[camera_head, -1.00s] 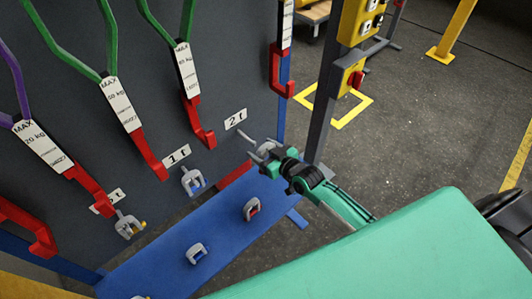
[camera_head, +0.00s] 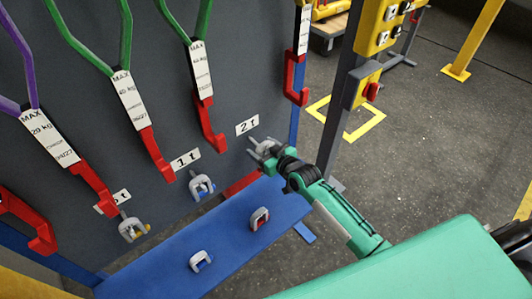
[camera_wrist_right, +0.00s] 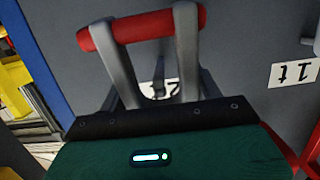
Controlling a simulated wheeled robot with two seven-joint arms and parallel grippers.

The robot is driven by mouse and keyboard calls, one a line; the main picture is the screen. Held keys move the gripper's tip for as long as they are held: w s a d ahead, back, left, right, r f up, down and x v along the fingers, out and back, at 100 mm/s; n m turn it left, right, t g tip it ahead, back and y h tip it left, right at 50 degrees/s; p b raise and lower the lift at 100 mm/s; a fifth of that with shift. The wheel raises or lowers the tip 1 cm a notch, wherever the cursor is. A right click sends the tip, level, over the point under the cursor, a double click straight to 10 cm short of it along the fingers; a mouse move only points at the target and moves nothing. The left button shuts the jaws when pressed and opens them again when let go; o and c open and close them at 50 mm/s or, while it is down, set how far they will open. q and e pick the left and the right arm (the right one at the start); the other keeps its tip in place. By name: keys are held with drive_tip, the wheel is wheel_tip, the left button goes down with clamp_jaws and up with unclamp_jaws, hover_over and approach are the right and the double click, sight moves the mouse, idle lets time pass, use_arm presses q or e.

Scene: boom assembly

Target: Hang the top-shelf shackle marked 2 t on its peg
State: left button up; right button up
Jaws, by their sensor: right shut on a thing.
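My right gripper (camera_head: 270,152) is shut on a grey shackle (camera_head: 262,147) close to the panel, just below and right of the "2 t" label (camera_head: 247,125). In the right wrist view, this shackle's red pin (camera_wrist_right: 140,27) spans two grey legs. A thin peg (camera_wrist_right: 158,75) shows between the legs, with the label partly hidden behind. Its tip also shows by the shackle in the head view. I cannot tell whether the shackle is around the peg or only in front of it. My left gripper is out of view.
A blue shelf (camera_head: 170,275) below holds a red-pinned shackle (camera_head: 260,217) and a blue-pinned shackle (camera_head: 201,262). Shackles hang under "1 t" (camera_head: 201,186) and on the peg at left (camera_head: 132,228). Red hooks (camera_head: 211,135) hang nearby. A grey post (camera_head: 340,125) stands right.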

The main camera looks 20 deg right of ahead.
sight(253, 143)
drive_tip(key=shift+w+a, duration=0.2)
drive_tip(key=shift+w, duration=0.35)
drive_tip(key=shift+w+a+b, duration=0.15)
drive_tip(key=shift+w+b, duration=0.3)
drive_tip(key=shift+b, duration=0.1)
drive_tip(key=shift+w+a+f+b, duration=0.2)
drive_tip(key=shift+w+f+b, duration=0.2)
drive_tip(key=shift+w+f, duration=0.2)
drive_tip(key=shift+f, duration=0.15)
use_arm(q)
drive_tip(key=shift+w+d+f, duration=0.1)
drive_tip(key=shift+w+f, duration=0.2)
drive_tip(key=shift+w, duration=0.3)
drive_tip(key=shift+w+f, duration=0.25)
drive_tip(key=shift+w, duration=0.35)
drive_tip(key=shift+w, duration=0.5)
use_arm(e)
drive_tip(key=shift+f, duration=0.1)
drive_tip(key=o, duration=1.5)
drive_tip(key=shift+f, duration=0.15)
